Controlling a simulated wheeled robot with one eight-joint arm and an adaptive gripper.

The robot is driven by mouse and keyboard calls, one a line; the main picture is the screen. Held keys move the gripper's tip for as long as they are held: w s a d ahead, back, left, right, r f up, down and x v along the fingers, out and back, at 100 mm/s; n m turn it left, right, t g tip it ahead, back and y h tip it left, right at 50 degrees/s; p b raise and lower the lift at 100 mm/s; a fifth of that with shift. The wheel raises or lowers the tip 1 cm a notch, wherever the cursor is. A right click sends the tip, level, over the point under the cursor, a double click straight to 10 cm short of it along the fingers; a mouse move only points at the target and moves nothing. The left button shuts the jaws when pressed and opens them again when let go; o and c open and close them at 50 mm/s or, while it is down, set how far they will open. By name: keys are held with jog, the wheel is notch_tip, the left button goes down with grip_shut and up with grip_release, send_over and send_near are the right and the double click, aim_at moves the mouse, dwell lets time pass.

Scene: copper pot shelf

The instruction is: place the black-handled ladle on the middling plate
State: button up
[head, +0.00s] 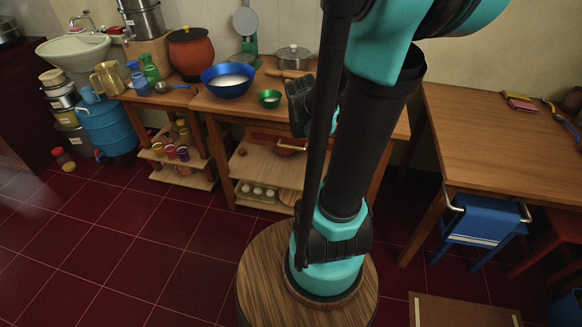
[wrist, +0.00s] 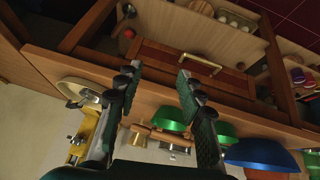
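I cannot make out a middling plate in either view. My gripper (head: 301,103) is at the front of the middle table in the head view, partly hidden behind my arm. In the wrist view my gripper (wrist: 157,75) has its two fingers apart with nothing between them. The table edge and a reddish wooden panel with a brass handle lie beyond the fingers.
A blue bowl (head: 228,80) and a green bowl (head: 269,98) stand on the middle table, near a lidded steel pot (head: 293,57). Below, a shelf holds eggs (head: 257,191). The right table (head: 500,140) is mostly clear, with a blue stool (head: 485,218) at its front.

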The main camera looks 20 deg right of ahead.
jog(key=s+a+f+n+y, duration=0.3)
jog(key=s+a+n+y, duration=0.1)
jog(key=s+a, duration=0.6)
jog(key=shift+a+f+n, duration=0.4)
jog(key=shift+a+n, duration=0.4)
jog(key=shift+a, duration=0.4)
jog(key=shift+s, duration=0.1)
